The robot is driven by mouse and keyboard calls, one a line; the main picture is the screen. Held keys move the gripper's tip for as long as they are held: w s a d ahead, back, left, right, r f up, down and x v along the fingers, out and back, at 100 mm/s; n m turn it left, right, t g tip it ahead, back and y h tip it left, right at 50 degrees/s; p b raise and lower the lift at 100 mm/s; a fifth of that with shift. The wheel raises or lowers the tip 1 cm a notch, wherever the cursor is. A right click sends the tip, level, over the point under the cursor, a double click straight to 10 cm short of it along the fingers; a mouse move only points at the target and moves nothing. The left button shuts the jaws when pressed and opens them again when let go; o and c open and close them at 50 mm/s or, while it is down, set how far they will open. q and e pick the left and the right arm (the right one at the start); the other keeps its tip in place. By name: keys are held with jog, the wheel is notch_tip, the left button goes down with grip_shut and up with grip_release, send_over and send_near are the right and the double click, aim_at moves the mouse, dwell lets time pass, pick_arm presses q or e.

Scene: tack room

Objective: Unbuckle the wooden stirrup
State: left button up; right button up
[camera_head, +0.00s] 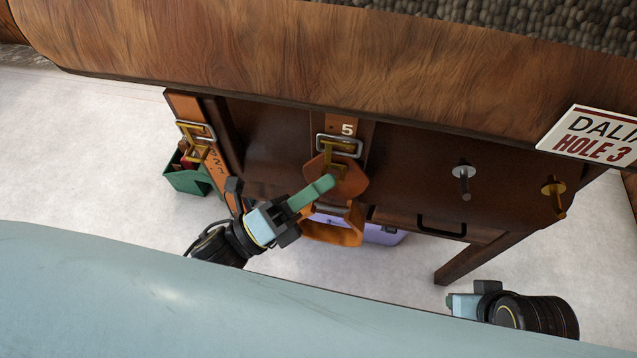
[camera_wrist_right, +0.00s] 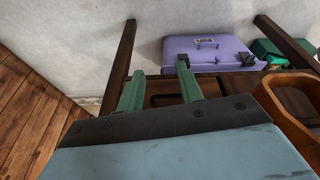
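The orange-brown wooden stirrup (camera_head: 335,231) hangs at the front of the dark wooden stand, below a leather strap marked 5 (camera_head: 347,129) with a metal buckle (camera_head: 339,146). A brown leather flap (camera_head: 350,184) lies between buckle and stirrup. A curved orange-brown piece, apparently the stirrup, shows in the right wrist view (camera_wrist_right: 291,103). My left gripper (camera_head: 322,186) has a green finger in front of the flap's lower edge, just above the stirrup; contact and finger gap are unclear. My right gripper (camera_wrist_right: 157,84) is open and empty; its wrist (camera_head: 490,303) is low right in the head view.
A second strap with a brass-toned buckle (camera_head: 195,137) hangs at left. A silver hook (camera_head: 463,180), a brass hook (camera_head: 554,194) and a black handle (camera_head: 441,226) are at right. A purple case (camera_head: 385,236) and a green box (camera_head: 184,179) are below.

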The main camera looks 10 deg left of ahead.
pick_arm(q)
jog(key=shift+c, duration=0.4)
grip_shut()
